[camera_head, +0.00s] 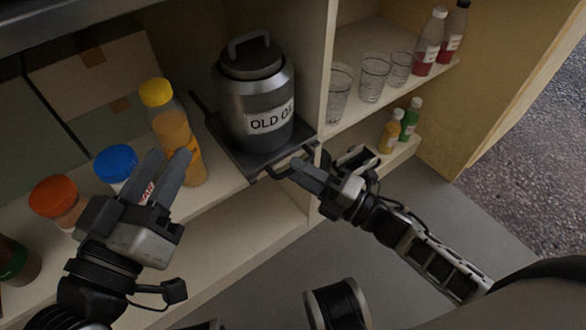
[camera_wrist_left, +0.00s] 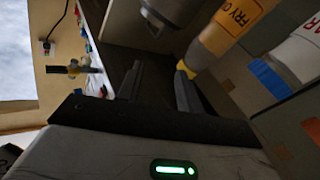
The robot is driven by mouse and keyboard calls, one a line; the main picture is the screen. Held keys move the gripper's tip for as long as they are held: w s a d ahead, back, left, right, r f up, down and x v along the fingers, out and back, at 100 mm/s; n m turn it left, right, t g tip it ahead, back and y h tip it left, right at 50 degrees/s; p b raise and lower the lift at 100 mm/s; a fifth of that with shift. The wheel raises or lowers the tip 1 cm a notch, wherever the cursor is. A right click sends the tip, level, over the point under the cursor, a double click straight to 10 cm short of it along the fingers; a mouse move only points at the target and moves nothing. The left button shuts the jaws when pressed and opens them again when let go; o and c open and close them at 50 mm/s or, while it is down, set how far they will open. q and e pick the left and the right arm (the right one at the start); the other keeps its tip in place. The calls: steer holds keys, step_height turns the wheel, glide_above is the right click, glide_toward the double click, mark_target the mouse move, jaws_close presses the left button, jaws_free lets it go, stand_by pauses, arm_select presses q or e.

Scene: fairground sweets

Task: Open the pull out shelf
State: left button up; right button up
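The pull-out shelf (camera_head: 228,146) is a dark flat tray under a grey metal canister (camera_head: 262,82) labelled "OLD O...", the rest of the label being out of sight. Its bar handle (camera_head: 271,176) is at the front edge, above the wooden shelf edge. My right gripper (camera_head: 318,163) is at the right end of the handle, its fingers looking spread. One finger overlaps the handle in the picture; I cannot tell if it touches. My left gripper (camera_head: 165,165) is open and empty in front of the bottles; its spread fingers also show in the left wrist view (camera_wrist_left: 160,88).
A yellow-capped bottle (camera_head: 175,130), a blue-capped bottle (camera_head: 116,166) and an orange-capped bottle (camera_head: 58,200) stand by my left gripper. Glasses (camera_head: 373,78) and small bottles (camera_head: 410,118) stand on shelves at right. The grey floor (camera_head: 440,205) in front is partly free.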

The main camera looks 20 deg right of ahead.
arm_select(q)
steer(key=shift+w+r+m+t, duration=0.2)
steer(key=shift+r+m+t, duration=0.1)
steer(key=shift+r, duration=0.1)
arm_select(e)
steer(key=shift+x, duration=1.1)
jaws_close()
steer(key=shift+r, duration=0.1)
